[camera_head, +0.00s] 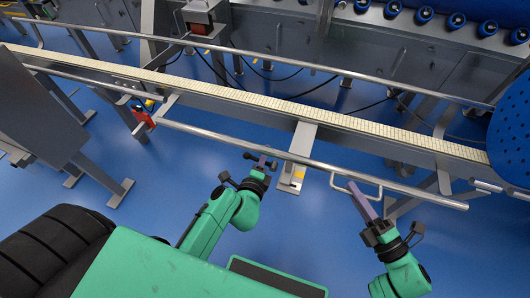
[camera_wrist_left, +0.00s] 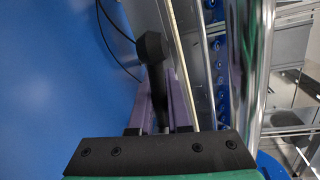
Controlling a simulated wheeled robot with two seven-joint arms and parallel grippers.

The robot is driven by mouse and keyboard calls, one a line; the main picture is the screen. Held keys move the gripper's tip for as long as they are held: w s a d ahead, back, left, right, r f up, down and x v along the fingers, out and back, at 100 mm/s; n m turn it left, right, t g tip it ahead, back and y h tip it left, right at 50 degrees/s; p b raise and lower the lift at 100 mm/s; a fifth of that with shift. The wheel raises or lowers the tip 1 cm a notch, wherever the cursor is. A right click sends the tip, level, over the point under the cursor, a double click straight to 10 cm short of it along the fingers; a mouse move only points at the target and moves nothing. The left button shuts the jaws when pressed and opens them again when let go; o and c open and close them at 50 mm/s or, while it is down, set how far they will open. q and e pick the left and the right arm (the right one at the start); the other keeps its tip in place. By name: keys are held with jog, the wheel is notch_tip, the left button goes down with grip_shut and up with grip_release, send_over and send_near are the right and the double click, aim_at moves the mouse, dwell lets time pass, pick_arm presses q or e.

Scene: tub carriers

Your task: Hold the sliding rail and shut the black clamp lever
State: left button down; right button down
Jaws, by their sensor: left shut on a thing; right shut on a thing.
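The sliding rail (camera_head: 415,191) is a long bright metal tube along the near side of the conveyor, with a small loop handle (camera_head: 372,182). My right gripper (camera_head: 352,190) is shut on this handle with its purple fingers. My left gripper (camera_head: 262,161) is just in front of the rail, near a bracket. In the left wrist view, the black clamp lever (camera_wrist_left: 153,55) stands between the purple fingers, and they are shut on it. Its thick knob sticks out past them. The rail (camera_wrist_left: 257,60) runs close beside the fingers. The lever's pivot is hidden.
The conveyor (camera_head: 250,98) with a pale slatted belt crosses the view. A grey panel (camera_head: 35,110) stands at far left and a blue perforated disc (camera_head: 512,130) at right.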

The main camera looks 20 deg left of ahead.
pick_arm(q)
jog(key=shift+f+n, duration=0.25)
jog(key=shift+n, duration=0.15)
pick_arm(e)
jog(key=shift+f, duration=0.15)
pick_arm(q)
jog(key=c, duration=0.9)
grip_release()
jog(key=shift+o, duration=0.2)
jog(key=shift+r, duration=0.1)
jog(key=v, duration=0.7)
jog(key=shift+s, duration=0.2)
jog(key=shift+a, duration=0.1)
pick_arm(e)
jog(key=c, duration=0.8)
grip_release()
